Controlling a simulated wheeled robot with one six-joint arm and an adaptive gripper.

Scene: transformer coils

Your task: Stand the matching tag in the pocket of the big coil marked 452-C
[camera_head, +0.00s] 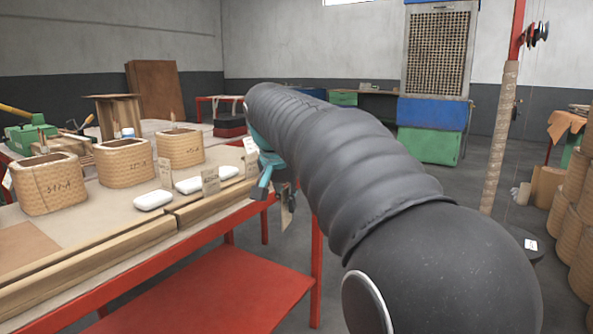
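Three woven tan coils stand in a row on the bench at left. The nearest coil (50,188) has a marking that seems to end in "-A". The middle coil (124,163) has a mark I cannot read surely, and the far coil's (180,148) is too small to read. I cannot make out 452-C on any of them. My teal gripper (272,178) is at the bench's right edge, partly hidden by my arm. A small tan piece (288,204) shows below it; whether it is held is unclear.
A wooden rail (110,262) runs along the red bench's front. A green machine (40,135) stands behind. Stacked coils (567,225) stand at far right. Open floor lies beyond my arm.

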